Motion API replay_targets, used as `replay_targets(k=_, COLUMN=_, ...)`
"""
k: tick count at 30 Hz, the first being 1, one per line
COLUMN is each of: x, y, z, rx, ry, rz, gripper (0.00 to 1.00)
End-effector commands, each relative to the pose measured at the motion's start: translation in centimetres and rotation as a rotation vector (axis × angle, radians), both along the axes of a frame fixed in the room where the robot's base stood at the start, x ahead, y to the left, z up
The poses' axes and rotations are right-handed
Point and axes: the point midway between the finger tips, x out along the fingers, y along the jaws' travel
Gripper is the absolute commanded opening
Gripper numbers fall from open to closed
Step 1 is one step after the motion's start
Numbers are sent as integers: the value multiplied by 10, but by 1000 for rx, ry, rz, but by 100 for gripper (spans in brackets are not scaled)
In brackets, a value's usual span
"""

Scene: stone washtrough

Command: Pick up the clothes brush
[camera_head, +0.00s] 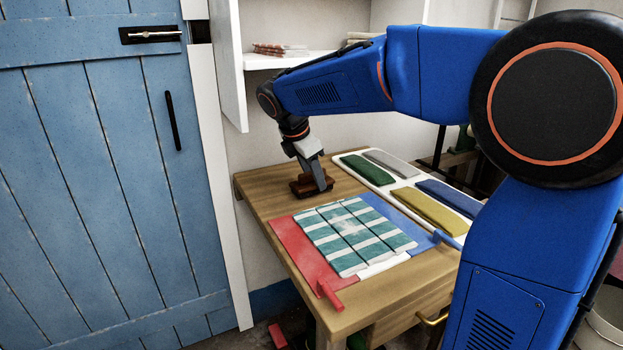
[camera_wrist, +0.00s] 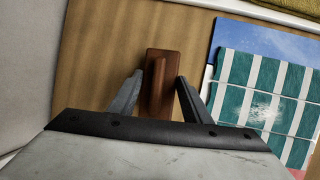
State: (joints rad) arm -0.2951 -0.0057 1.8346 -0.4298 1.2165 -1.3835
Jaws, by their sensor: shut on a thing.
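The clothes brush (camera_head: 302,188) is a small reddish-brown block near the back left corner of the wooden table. In the wrist view the brush (camera_wrist: 160,72) has a raised ridge along its top and reaches out beyond my fingers. My gripper (camera_head: 322,186) points down at it, with one finger in front of part of the brush. In the wrist view my gripper (camera_wrist: 156,88) has a finger on each side of the brush, shut on it. The brush appears at table level; I cannot tell whether it still touches the wood.
A teal-and-white striped folded cloth (camera_head: 350,236) lies on a red and blue board (camera_head: 292,245) right of the brush. A white tray (camera_head: 402,180) with several folded coloured cloths is behind it. A wall stands close behind the table, with a white shelf (camera_head: 285,60) above. A blue door (camera_head: 100,200) is left.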

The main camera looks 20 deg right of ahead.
Motion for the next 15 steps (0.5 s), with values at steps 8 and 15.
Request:
replay_targets(k=8, x=-47, y=-9, z=28, rx=1, ry=-4, rz=1, gripper=19)
replay_targets(k=15, x=-90, y=-18, z=51, rx=1, ry=-4, rz=0, gripper=19)
